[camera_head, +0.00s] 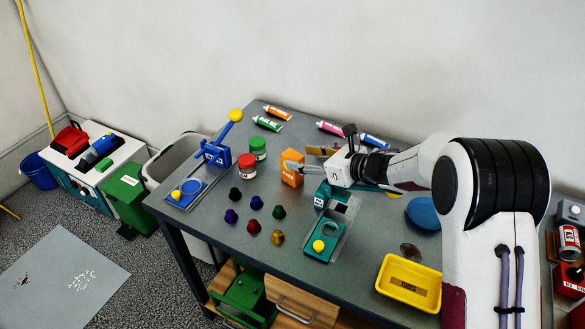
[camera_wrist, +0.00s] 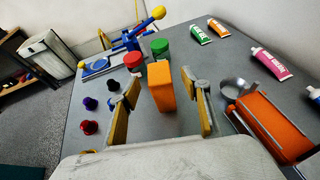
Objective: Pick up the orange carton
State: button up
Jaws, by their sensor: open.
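The orange carton (camera_head: 292,171) stands upright near the middle of the table, just left of my gripper (camera_head: 303,162) in the head view. In the wrist view the carton (camera_wrist: 161,90) lies between my two yellowish fingers, with a visible gap on each side. My gripper (camera_wrist: 161,82) is open and holds nothing.
Red jar (camera_head: 246,167) and green jar (camera_head: 258,149) stand left of the carton. Several coloured knobs (camera_head: 256,203) lie in front. A teal fixture (camera_head: 322,248) is at the front right. Another orange block (camera_wrist: 275,128) with a grey metal part is at right in the wrist view.

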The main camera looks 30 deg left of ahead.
aim_at(294, 156)
jog(key=shift+x, duration=2.2)
jog(key=shift+a+r, duration=0.1)
jog(key=shift+c, duration=0.3)
jog(key=c, duration=0.9)
